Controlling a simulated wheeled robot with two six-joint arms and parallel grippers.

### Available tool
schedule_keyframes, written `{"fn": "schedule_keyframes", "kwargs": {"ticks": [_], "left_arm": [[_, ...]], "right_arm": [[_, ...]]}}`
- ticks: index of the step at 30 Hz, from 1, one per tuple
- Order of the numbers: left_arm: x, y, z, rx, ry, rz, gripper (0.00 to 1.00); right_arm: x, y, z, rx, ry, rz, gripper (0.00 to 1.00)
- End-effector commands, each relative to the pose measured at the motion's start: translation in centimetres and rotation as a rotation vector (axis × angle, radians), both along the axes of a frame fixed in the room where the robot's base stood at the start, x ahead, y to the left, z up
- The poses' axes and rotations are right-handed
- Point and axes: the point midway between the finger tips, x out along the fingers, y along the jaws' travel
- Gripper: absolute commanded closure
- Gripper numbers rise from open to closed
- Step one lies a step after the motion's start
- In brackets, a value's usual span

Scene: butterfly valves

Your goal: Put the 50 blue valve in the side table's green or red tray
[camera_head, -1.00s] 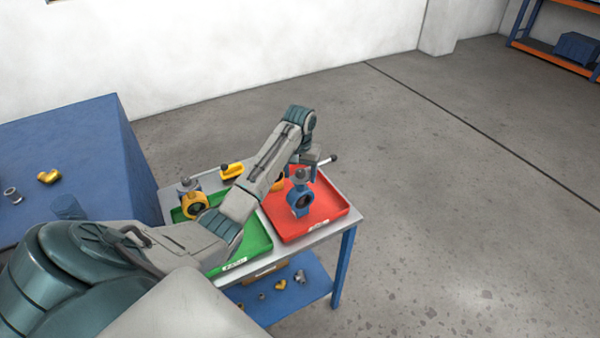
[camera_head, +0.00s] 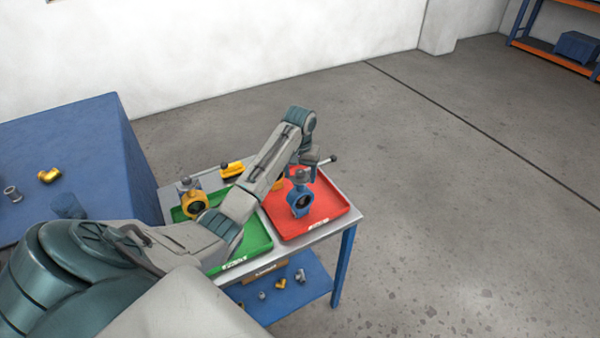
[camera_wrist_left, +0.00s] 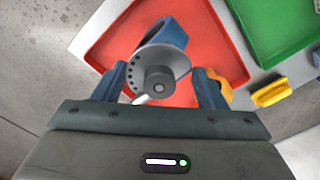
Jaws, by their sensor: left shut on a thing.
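The blue valve (camera_head: 301,203) is upright over the red tray (camera_head: 327,205) on the side table; I cannot tell if it touches the tray floor. In the left wrist view the valve (camera_wrist_left: 172,31) shows its round notched plate and grey knob between the fingers. My left gripper (camera_head: 303,172) reaches down from above and is shut on the valve's upper part; its fingers also show in the left wrist view (camera_wrist_left: 160,88). The size marking is not readable. The green tray (camera_head: 258,243) lies left of the red one, partly hidden by my arm. My right gripper is out of view.
A yellow valve (camera_head: 194,205) stands in the green tray. A blue table (camera_head: 75,140) stands left. A lower shelf (camera_head: 300,290) holds small fittings.

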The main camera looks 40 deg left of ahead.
Motion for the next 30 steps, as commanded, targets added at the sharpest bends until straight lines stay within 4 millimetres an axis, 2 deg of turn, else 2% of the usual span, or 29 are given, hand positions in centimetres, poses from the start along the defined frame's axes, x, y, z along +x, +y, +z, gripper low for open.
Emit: {"fn": "schedule_keyframes", "kwargs": {"ticks": [9, 30], "left_arm": [[0.11, 0.01, -0.10, 0.001, -0.004, 0.000, 1.00], [0.11, 0.02, -0.62, 0.001, -0.004, -0.001, 1.00]], "right_arm": [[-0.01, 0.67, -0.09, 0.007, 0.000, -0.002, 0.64], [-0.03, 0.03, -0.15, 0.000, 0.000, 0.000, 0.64]]}}
